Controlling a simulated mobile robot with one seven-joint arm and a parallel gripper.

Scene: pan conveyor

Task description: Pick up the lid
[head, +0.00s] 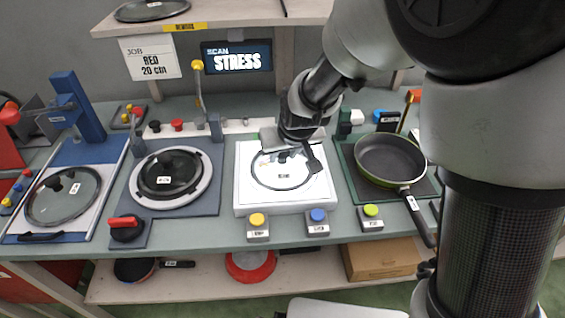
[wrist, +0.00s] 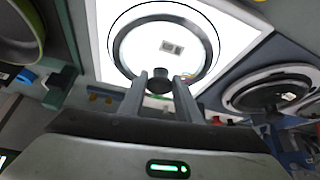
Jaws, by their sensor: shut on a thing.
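The glass lid (head: 266,178), with a dark rim and a small label, is at the white lit panel in the middle of the counter. In the wrist view the lid (wrist: 190,43) stands out against the bright panel. My gripper (head: 284,156) is above the lid. In the wrist view my gripper (wrist: 160,80) is shut on the lid's dark knob (wrist: 157,73), which sits between the two fingers. I cannot tell whether the lid touches the panel or is slightly raised. My arm covers part of the lid's far side in the head view.
Another glass lid (head: 86,190) lies on the left station, and a dark lid (head: 186,165) on the round station. A frying pan (head: 388,160) is on the right mat. Coloured buttons (head: 317,215) line the front edge. A shelf (head: 220,19) overhangs the back; its screen (head: 237,59) reads "SCAN STRESS".

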